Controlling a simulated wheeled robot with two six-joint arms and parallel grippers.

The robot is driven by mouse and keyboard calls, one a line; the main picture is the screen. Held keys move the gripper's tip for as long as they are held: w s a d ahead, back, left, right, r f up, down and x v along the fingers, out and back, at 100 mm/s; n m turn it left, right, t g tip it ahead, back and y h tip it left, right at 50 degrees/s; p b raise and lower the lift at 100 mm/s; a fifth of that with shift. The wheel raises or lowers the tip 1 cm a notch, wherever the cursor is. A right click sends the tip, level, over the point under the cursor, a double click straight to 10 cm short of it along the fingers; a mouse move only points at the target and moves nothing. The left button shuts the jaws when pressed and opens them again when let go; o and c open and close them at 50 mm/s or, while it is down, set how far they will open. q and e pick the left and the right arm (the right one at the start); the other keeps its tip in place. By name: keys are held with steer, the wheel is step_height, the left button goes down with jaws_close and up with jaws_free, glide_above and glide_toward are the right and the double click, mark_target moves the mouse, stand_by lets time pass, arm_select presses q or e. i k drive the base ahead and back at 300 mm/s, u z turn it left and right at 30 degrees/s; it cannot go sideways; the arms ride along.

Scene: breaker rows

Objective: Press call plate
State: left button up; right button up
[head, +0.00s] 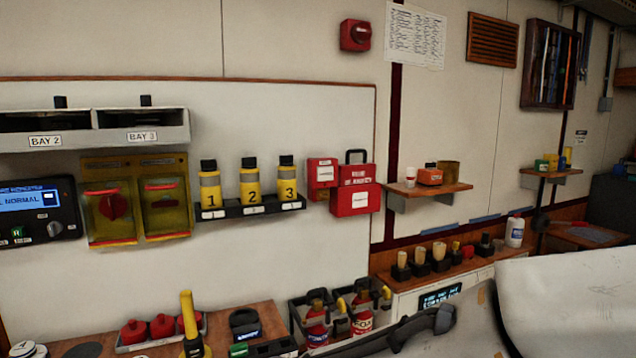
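No plate with a readable "call" label shows. A red box with a darker raised front (355,35) is high on the wall, right of centre. A small red box with a white label (322,174) hangs lower, beside a larger red case with a black handle (354,187). I cannot tell whether any of these is the call plate. A large pale arm part with a dark curved piece (422,326), apparently my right arm and gripper, fills the lower right, well below the red boxes. Its fingertips cannot be made out. My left gripper is not in view.
A control panel with a blue screen (35,209) is at the left, beside two yellow covers (137,198). Numbered yellow-black cylinders (250,184) stand in a wall rack. Wire holders with red bottles (338,318) stand below. A small wall shelf (428,189) juts out at right.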

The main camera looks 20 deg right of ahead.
mark_target(323, 173)
steer(key=z, duration=0.55)
steer(key=k, duration=0.65)
steer(key=z, duration=0.65)
steer(key=i, duration=1.1)
steer(key=u, duration=1.05)
steer(key=i, duration=0.6)
steer(key=u, duration=0.6)
